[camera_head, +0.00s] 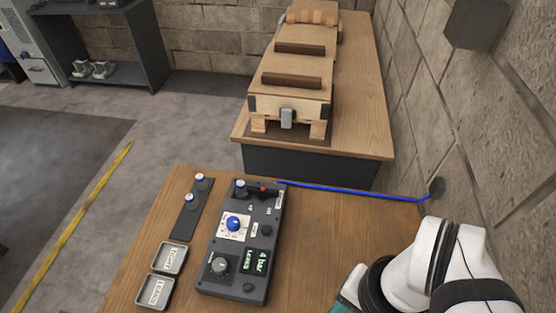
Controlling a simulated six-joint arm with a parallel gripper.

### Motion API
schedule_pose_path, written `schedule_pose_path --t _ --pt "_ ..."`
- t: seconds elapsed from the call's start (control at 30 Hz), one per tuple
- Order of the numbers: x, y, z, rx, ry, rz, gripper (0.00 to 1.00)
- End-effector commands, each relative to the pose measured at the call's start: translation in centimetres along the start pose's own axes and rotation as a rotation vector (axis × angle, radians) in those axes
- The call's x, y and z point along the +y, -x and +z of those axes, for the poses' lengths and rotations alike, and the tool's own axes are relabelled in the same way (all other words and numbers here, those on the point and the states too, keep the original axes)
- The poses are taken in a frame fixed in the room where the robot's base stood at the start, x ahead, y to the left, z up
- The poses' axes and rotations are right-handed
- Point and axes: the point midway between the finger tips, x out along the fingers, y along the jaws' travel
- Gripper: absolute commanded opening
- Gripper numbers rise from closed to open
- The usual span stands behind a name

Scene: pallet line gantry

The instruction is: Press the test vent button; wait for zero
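A dark grey control box (241,262) lies on the near wooden table. It carries a blue knob (233,223) on a white dial plate, a grey knob (220,265), a small lit display (256,261) and a red lever or handle (263,189) at its far end. The display shows green text that seems to read "4 bar", with smaller text beside it. Small dark round buttons or caps sit at the right side (266,230) and near end (249,288); I cannot read which is the test vent button.
A blue hose (355,190) runs from the box's far end to the right wall. Left of the box are a dark strip (186,222) with two blue-topped fittings and two labelled trays (169,257) (154,291). A wooden crate (290,85) stands on the far table.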

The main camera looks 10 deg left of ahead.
Motion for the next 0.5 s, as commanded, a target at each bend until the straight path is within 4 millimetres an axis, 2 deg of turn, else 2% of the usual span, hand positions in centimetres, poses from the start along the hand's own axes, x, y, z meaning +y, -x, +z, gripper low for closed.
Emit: schedule_pose_path --t 0.03,0.13,0.5 --pt "0.0 0.0 0.0 0.0 0.0 0.0 0.18" --pt "0.0 0.0 0.0 0.0 0.0 0.0 0.0" --pt "0.0 0.0 0.0 0.0 0.0 0.0 0.0"
